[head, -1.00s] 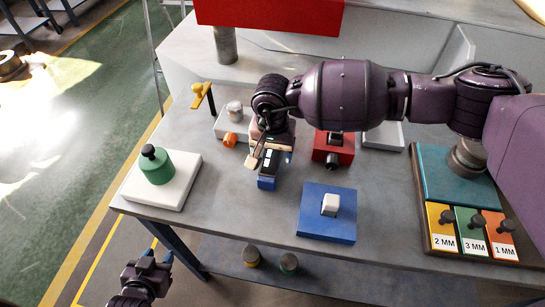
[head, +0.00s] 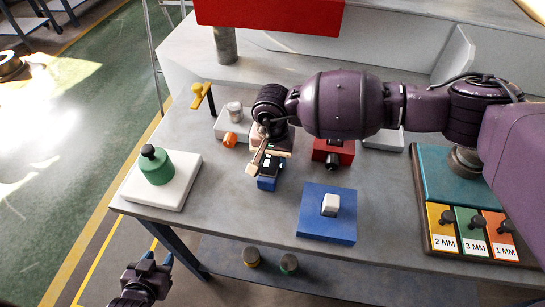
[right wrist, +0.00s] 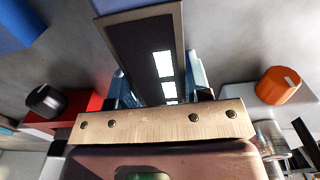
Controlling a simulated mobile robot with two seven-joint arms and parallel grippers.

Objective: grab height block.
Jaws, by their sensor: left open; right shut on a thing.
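Three labelled blocks with black knobs sit in the tray at the right of the head view: a yellow 2 MM block (head: 442,241), a green 3 MM block (head: 472,244) and an orange 1 MM block (head: 503,247). My right gripper (right wrist: 160,84) is far left of them, low over the table's middle. It is shut on a dark-faced piece (right wrist: 140,40) with bright squares and a pale edge. A pale riveted bar (right wrist: 160,122) crosses in front and partly hides the grasp. My left gripper (head: 158,260) is open and empty, below the table's front left edge.
A blue block with a white knob (head: 327,225) stands on the front table. A red block (head: 343,150) and a white base with an orange knob (head: 228,127) flank my right gripper. A green cylinder (head: 157,168) stands at the left on a white plate.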

